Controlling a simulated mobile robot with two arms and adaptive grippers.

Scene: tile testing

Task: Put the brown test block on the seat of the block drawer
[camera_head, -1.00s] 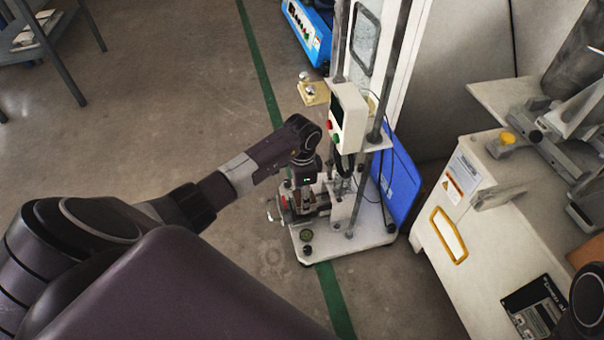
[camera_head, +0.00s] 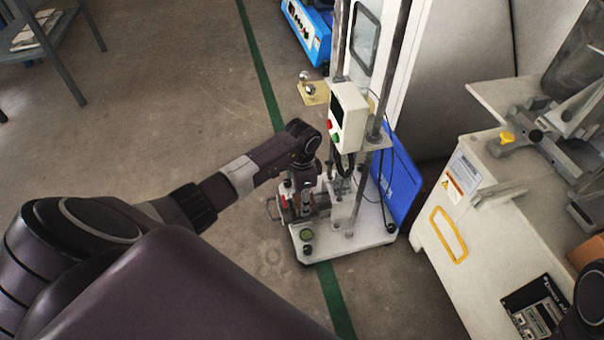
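My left arm reaches in from the left to a small test stand with a white base plate (camera_head: 340,245). My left gripper (camera_head: 298,208) points down over the metal parts on the left of that base. Its fingers are small and mixed with those parts, so I cannot tell if they are open or shut, or hold anything. A brown block-like piece (camera_head: 590,252) shows at the right edge on the white machine, partly cut off. I cannot tell whether it is the test block. The block drawer and its seat are not clear to me.
The stand has upright posts and a control box (camera_head: 348,115) close to my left wrist. A blue panel (camera_head: 398,185) leans behind it. A white machine (camera_head: 480,215) with a yellow handle (camera_head: 448,235) stands at right. Floor left of the stand is open.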

